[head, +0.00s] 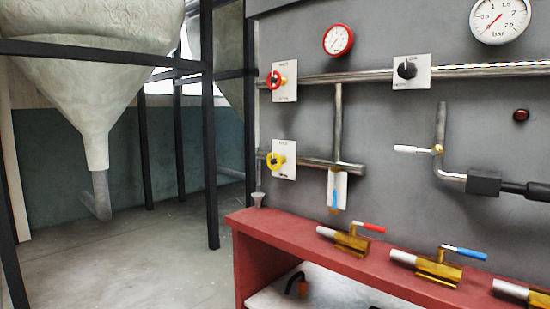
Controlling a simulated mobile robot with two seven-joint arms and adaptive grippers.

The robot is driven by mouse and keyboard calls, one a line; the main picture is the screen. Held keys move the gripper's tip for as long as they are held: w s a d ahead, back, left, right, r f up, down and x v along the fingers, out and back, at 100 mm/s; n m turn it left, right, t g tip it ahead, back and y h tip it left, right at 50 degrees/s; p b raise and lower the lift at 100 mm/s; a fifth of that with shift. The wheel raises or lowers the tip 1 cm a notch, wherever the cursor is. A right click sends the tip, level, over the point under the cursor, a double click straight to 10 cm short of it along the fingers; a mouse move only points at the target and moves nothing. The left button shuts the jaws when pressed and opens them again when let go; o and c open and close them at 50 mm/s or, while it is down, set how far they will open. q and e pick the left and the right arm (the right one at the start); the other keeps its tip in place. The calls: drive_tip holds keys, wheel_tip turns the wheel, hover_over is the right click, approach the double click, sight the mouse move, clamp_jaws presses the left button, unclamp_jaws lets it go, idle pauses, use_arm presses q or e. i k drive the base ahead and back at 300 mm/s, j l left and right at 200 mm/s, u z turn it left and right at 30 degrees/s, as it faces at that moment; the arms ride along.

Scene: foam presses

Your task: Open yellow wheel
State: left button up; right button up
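The yellow wheel (276,160) is a small handwheel on a white label plate (290,160), at the left end of the lower pipe on the grey panel. The text on the plates is too small to read. Neither of my grippers shows in the head view, and nothing touches the yellow wheel.
A red bench (330,247) juts out below the panel, carrying brass valves with a red handle (370,227) and a blue handle (464,252). A black knob (407,70) and gauges are higher up. Open floor (150,255) lies left, with black posts (209,150) and a hopper (95,90).

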sight(274, 160)
drive_tip(key=i+j+z, duration=0.2)
drive_tip(key=i+j, duration=0.15)
drive_tip(key=i, duration=0.2)
drive_tip(key=i+j+z, duration=0.15)
drive_tip(key=i+j, duration=0.3)
drive_tip(key=i, duration=0.1)
